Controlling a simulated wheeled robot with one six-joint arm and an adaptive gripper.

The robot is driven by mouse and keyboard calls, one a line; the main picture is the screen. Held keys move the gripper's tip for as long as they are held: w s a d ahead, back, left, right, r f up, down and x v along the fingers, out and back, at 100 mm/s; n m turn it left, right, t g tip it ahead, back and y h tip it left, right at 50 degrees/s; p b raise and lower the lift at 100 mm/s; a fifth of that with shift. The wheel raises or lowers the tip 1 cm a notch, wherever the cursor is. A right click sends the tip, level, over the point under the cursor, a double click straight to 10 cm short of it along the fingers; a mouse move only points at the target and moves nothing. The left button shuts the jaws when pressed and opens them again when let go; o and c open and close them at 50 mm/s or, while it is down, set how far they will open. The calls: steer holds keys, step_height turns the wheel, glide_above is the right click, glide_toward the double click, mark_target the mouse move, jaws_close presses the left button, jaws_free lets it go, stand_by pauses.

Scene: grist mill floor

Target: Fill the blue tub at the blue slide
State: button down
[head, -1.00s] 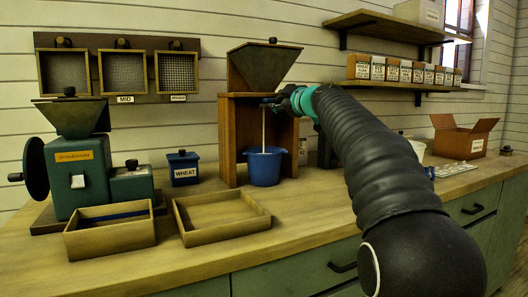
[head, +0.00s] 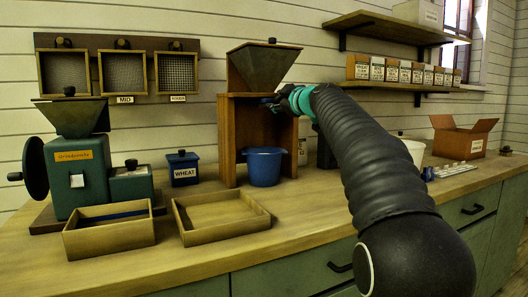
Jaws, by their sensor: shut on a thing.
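The blue tub (head: 264,167) stands upright on the counter, under the wooden hopper stand (head: 231,143). A metal hopper (head: 265,68) sits on top of the stand. My gripper (head: 275,103) is at the front of the stand below the hopper, shut on the blue slide (head: 267,99), which is mostly hidden by the fingers. No stream shows between the slide and the tub. The inside of the tub is too dark and low-angled to tell its level.
A green mill (head: 75,170), a small blue WHEAT box (head: 183,170) and two shallow wooden trays (head: 108,243) (head: 221,235) stand to the left. A white bucket (head: 414,151) and an open carton (head: 463,143) stand right. The counter front before the tub is clear.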

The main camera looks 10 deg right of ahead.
steer(key=shift+s+r, duration=0.15)
steer(key=shift+r, duration=0.1)
steer(key=shift+s+f+b, duration=0.1)
steer(key=shift+b, duration=0.4)
steer(key=shift+s+d, duration=0.1)
steer(key=shift+s, duration=0.2)
steer(key=shift+s+b, duration=0.1)
steer(key=shift+b, duration=0.5)
stand_by(2.9)
steer(key=shift+w, duration=0.6)
steer(key=shift+w+r, duration=0.1)
steer(key=shift+r, duration=0.1)
stand_by(0.3)
